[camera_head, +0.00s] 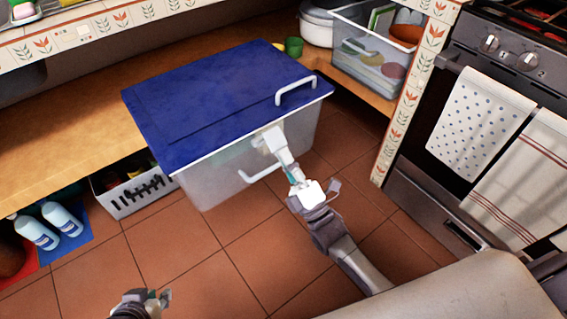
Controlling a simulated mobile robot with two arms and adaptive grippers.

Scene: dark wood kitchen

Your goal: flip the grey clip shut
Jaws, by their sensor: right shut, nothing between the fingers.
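A clear box with a blue lid (225,92) stands half on the wooden shelf, its front over the tiled floor. A pale grey loop clip (297,90) stands at the lid's right edge. A second pale loop clip (257,173) sticks out low from the box's front wall, partly hidden by my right gripper. My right gripper (267,141) is shut and empty at the front edge of the lid; whether it touches the box is unclear. My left gripper (148,301) is low at the bottom edge, away from the box, mostly cut off; its finger opening is unclear.
A clear bin (366,62) with items and a small green cup (294,46) are behind the box. The oven (440,190) with towels bounds the right. Tiled floor in front is open.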

